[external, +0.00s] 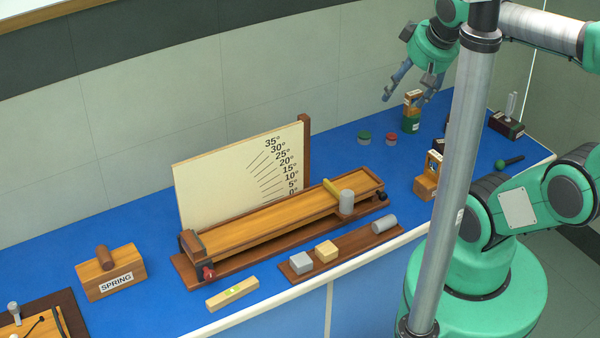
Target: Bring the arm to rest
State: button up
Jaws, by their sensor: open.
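My gripper (408,92) is at the upper right, above the back of the blue bench.
A wooden inclined ramp (270,228) with an angle board (240,172) fills the bench's middle. A wooden strip (345,248) with small blocks lies in front. A spring block (110,275) stands left. Red and green discs (391,139) lie near my gripper.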

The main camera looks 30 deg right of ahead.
notch_tip(320, 180, down, 13)
jog(key=b, duration=1.2)
jog(key=shift+o, duration=0.7)
jog(key=shift+w+r, duration=0.1)
